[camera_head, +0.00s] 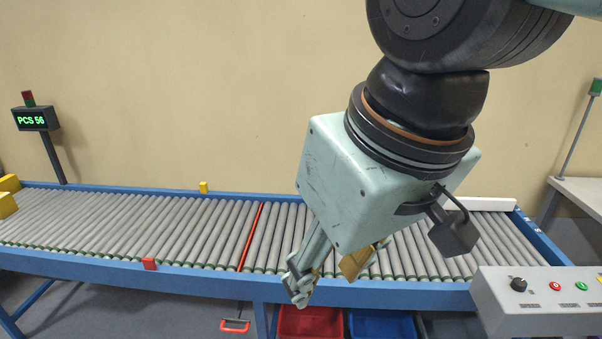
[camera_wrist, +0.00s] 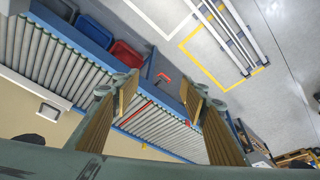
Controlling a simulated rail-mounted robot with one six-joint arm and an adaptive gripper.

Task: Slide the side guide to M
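The side guide (camera_head: 482,204) looks like a long white bar along the back of the conveyor's right end, partly hidden by my wrist. In the wrist view a white bar (camera_wrist: 38,90) lies along the far edge of the rollers, at the left. Small pale marks (camera_head: 523,214) show on the blue end rail beside the guide; their letters are too small to read. My gripper (camera_head: 328,277) is open and empty above the conveyor's front edge, to the left of the guide and well apart from it. Its two spread fingers also show in the wrist view (camera_wrist: 160,95).
The roller conveyor (camera_head: 130,222) has a red cross strip (camera_head: 250,237), a red clip (camera_head: 149,264) and a yellow clip (camera_head: 203,187). A control box (camera_head: 540,305) stands at front right. A red bin (camera_head: 310,322), a blue bin (camera_head: 380,326) and a red handle (camera_head: 235,325) are below.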

